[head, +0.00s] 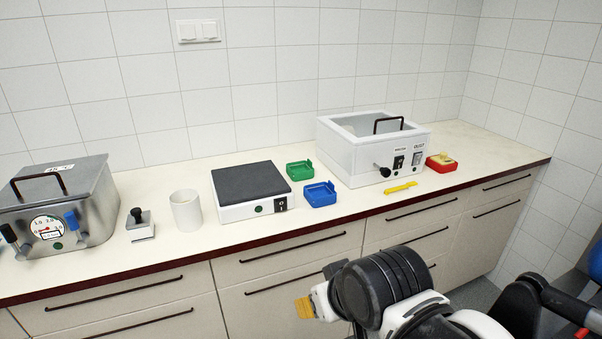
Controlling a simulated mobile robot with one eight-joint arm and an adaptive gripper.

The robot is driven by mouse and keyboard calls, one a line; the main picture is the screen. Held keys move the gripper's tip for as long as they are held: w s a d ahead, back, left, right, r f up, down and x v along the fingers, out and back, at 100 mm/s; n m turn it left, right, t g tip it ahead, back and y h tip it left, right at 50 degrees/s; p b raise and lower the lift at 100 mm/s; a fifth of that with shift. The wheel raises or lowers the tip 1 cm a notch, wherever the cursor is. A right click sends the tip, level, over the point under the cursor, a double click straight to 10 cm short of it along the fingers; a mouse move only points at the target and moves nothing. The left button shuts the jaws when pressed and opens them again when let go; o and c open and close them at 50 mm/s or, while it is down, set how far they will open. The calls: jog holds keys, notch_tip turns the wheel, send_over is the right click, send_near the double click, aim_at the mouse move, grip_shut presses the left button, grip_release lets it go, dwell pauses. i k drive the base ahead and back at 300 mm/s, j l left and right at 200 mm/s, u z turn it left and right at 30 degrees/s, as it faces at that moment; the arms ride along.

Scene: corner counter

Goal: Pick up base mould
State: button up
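I cannot tell for certain which thing is the base mould. A red tray or mould (440,163) with a pale yellow piece in it sits at the right, beside the white box. A green open tray (300,171) and a blue open tray (320,195) sit mid-counter, right of the dark-topped plate unit. My gripper (304,308) is low in the picture, in front of the drawers and well apart from all of these. Its yellow-orange tip shows, but its fingers are too small and angled to tell whether they are open.
A steel tank with a gauge (92,205), a black-knobbed metal block (140,228), a white cup (186,211), the plate unit (250,210) and a white lidded box (350,160) stand along the counter. A yellow strip-like tool (401,188) lies near the front edge.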

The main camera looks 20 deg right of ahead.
aim_at(300, 169)
jog(key=i+l+u, duration=0.1)
jog(key=i+u, duration=0.15)
jog(key=i, duration=0.3)
jog(key=i+l+u, duration=0.2)
jog(key=i, duration=0.35)
